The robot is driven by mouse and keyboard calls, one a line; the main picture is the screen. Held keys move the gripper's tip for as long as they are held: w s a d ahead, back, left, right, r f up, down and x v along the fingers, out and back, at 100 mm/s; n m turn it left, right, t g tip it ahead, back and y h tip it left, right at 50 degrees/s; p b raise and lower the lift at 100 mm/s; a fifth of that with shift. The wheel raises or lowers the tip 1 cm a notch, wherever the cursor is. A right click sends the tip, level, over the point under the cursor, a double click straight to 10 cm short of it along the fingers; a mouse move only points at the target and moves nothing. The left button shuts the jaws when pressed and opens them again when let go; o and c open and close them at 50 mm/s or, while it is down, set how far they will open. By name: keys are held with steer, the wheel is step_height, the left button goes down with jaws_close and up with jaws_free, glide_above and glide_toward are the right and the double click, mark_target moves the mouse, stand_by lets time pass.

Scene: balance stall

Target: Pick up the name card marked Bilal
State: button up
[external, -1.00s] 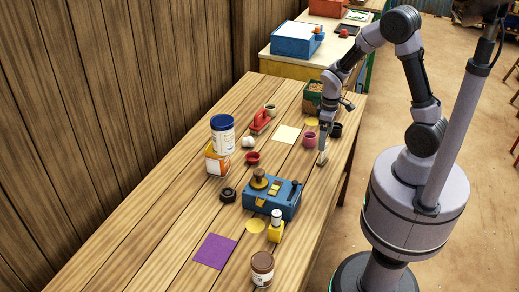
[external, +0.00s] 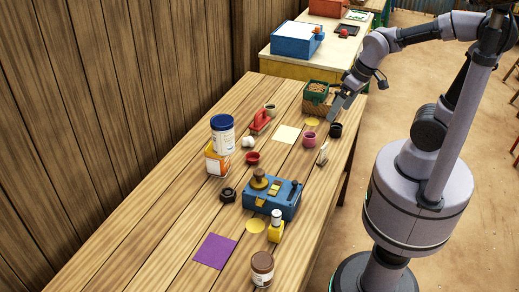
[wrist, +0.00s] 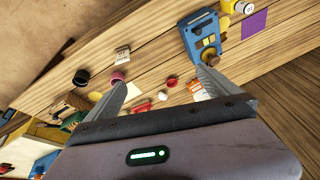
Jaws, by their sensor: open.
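A small pale card (external: 322,155) stands near the right edge of the wooden table in the external view. In the wrist view the card (wrist: 122,55) carries dark marks too small to read, so I cannot tell if it says Bilal. My gripper (external: 331,118) is above the table, up and back from the card, beside the black cup. In the wrist view my gripper (wrist: 162,77) has its two fingers spread wide with nothing between them. The card is beyond the left fingertip, clear of it.
A pink cup (external: 309,140) and a black cup (external: 336,130) stand near the card. A blue box device (external: 285,207) is nearer the front. A green crate (external: 316,90) is at the far end. Bare planks lie just in front of the card.

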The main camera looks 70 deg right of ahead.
steer(key=shift+m+t+y, duration=0.7)
steer(key=shift+t, duration=0.2)
steer(key=s+a, duration=0.1)
steer(key=s+a+b, duration=0.1)
steer(key=s+a, duration=0.1)
steer(key=s+a+r, duration=0.1)
steer(key=s, duration=0.1)
steer(key=shift+s+a+b, duration=0.25)
steer(key=shift+b, duration=0.1)
steer(key=c, duration=0.3)
steer(key=shift+s+a, duration=0.1)
steer(key=shift+s, duration=0.05)
steer(key=c, duration=0.3)
steer(key=shift+r, duration=0.1)
steer(key=c, duration=0.9)
steer(key=shift+w, duration=0.2)
